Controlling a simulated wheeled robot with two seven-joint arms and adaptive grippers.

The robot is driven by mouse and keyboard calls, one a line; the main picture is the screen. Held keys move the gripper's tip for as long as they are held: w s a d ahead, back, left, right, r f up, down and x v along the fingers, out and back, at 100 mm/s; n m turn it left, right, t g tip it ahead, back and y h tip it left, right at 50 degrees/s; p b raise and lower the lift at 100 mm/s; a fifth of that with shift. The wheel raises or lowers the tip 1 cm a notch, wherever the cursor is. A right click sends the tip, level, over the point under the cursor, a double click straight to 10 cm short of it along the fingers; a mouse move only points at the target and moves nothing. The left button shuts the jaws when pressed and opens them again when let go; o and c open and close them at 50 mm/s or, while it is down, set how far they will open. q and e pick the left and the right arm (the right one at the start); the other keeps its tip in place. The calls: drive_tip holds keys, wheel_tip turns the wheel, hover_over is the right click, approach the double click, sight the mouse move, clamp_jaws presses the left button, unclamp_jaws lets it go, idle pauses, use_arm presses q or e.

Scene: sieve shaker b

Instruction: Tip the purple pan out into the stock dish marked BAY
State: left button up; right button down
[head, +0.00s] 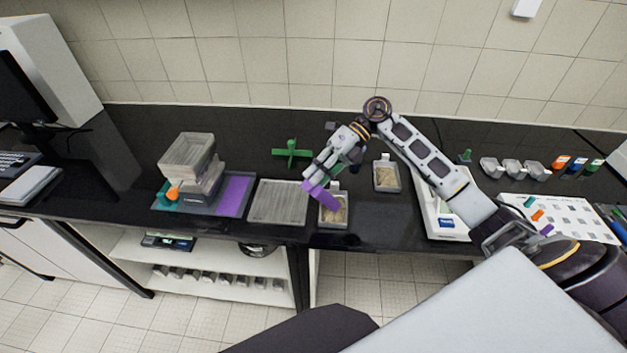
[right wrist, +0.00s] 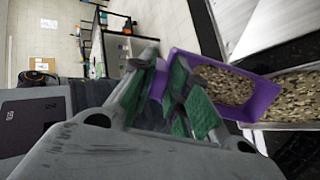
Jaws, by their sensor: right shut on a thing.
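My right gripper (head: 316,180) is shut on the purple pan (head: 324,200). In the right wrist view its green-padded fingers (right wrist: 168,88) close on the near end of the pan (right wrist: 262,103), and tan and dark grains lie in the pan. The pan is over the left part of a grey stock dish (head: 334,226) that holds grains; this dish seems to be the one beside the pan in the right wrist view (right wrist: 268,125). A second stock dish (head: 387,190) with grains stands behind and to the right. I cannot read either dish's mark. My left gripper is not in view.
A grey ribbed tray (head: 277,202) lies just left of the near dish. The sieve stack (head: 188,158) stands farther left beside a purple mat (head: 234,195). A green stand (head: 291,152) is behind. A white balance (head: 445,222) and small cups (head: 513,170) are to the right.

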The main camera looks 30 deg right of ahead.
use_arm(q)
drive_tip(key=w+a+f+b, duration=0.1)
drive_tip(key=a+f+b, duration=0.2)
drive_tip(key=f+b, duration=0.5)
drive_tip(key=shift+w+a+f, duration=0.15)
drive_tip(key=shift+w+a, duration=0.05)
use_arm(e)
drive_tip(key=w+d+m+g+y, duration=0.1)
drive_tip(key=w+d+y, duration=0.2)
drive_tip(key=d+y, duration=0.6)
drive_tip(key=d, duration=0.3)
drive_tip(key=shift+w+r+g, duration=0.25)
drive_tip(key=shift+w+g, duration=0.05)
drive_tip(key=shift+g, duration=0.1)
use_arm(q)
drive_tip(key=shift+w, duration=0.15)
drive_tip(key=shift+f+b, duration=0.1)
drive_tip(key=shift+b, duration=0.2)
